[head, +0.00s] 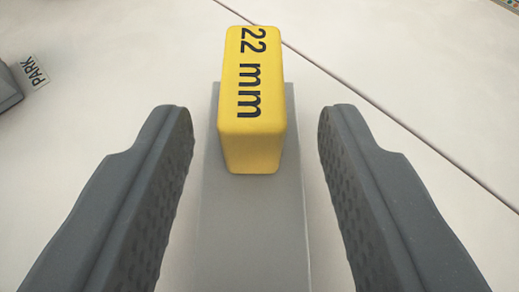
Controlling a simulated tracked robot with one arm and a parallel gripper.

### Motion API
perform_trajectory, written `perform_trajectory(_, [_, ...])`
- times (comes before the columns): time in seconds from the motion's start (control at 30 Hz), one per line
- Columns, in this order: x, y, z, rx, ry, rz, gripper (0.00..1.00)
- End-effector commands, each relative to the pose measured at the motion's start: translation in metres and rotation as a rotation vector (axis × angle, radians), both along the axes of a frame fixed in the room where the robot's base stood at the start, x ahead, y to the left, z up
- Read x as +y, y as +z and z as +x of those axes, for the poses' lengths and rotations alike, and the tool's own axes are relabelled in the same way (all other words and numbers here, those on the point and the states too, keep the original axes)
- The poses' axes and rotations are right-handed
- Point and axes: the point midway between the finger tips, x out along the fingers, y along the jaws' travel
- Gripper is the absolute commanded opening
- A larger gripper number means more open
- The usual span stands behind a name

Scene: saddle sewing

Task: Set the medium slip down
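A yellow block marked "22 mm" (252,100) shows in the middle of the head view, at the far end of a flat grey bar (252,235). I cannot tell from its marking whether this is the medium slip. My gripper (255,115) is open, with one dark grey finger on each side of the block and bar. There is a clear gap between each finger and the block, and neither finger touches it. The near end of the bar runs out of the bottom of the picture.
A dark grey object (8,88) stands at the left edge beside a small "PARK" label (35,72). A thin dark line crosses the pale surface (420,60) from top middle to lower right. A patterned corner shows at the top right. The surface around the block is otherwise clear.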

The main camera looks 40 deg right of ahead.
Motion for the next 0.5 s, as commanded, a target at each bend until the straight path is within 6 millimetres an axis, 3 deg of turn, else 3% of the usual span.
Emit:
perform_trajectory(0.2, [0.026, 0.025, -0.025, -0.014, 0.001, -0.002, 0.4])
perform_trajectory(0.5, [0.05, 0.043, -0.05, -0.022, 0.0, -0.004, 0.4])
